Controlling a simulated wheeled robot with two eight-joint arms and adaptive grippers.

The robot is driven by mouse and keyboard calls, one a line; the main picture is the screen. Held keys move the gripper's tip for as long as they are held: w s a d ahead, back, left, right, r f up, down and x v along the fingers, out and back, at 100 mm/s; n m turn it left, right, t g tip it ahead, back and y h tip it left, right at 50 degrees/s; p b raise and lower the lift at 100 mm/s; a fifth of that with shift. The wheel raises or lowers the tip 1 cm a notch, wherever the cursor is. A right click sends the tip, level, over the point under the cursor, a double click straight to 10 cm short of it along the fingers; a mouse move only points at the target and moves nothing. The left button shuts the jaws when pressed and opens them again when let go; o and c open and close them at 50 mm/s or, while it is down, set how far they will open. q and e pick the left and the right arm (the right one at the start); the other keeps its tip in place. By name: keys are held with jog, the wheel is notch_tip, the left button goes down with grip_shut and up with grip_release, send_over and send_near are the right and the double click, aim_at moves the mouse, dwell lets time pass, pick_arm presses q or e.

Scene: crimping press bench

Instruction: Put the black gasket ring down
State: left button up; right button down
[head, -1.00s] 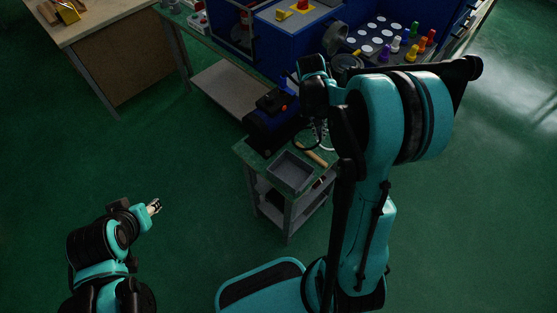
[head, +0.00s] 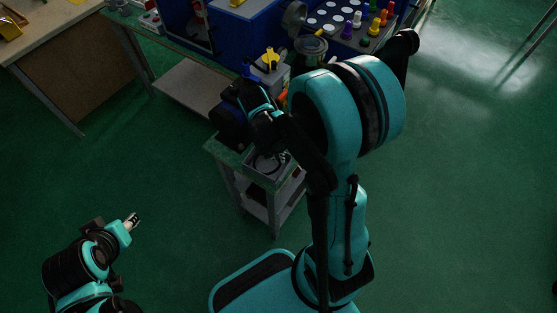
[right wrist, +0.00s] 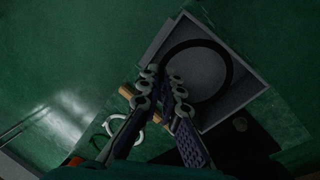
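The black gasket ring (right wrist: 229,66) shows in the right wrist view as a large thin hoop over the grey tray (right wrist: 262,88). My right gripper (right wrist: 162,74) has its fingertips close together on the ring's near left edge, and the ring seems pinched there. I cannot tell whether the ring touches the tray floor. In the head view the right gripper (head: 280,153) is low over the grey tray (head: 283,178), with the ring partly hidden by my arm. My left gripper (head: 133,221) is away at the lower left, over the floor, too small to read its fingers.
The tray sits on a small cart (head: 272,213). A white ring (right wrist: 140,134) and a wooden handle (right wrist: 128,91) lie beside it. A blue press (head: 233,122) stands behind, near a rack of coloured pegs (head: 345,30). The floor to the left is clear.

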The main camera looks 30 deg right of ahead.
notch_tip(320, 180, down, 2)
jog(key=shift+f+b, duration=0.1)
jog(key=shift+b, duration=0.2)
pick_arm(q)
jog(key=shift+f, duration=0.55)
pick_arm(e)
jog(key=c, duration=2.2)
grip_release()
jog(key=o, duration=0.5)
pick_arm(q)
jog(key=shift+f, duration=0.1)
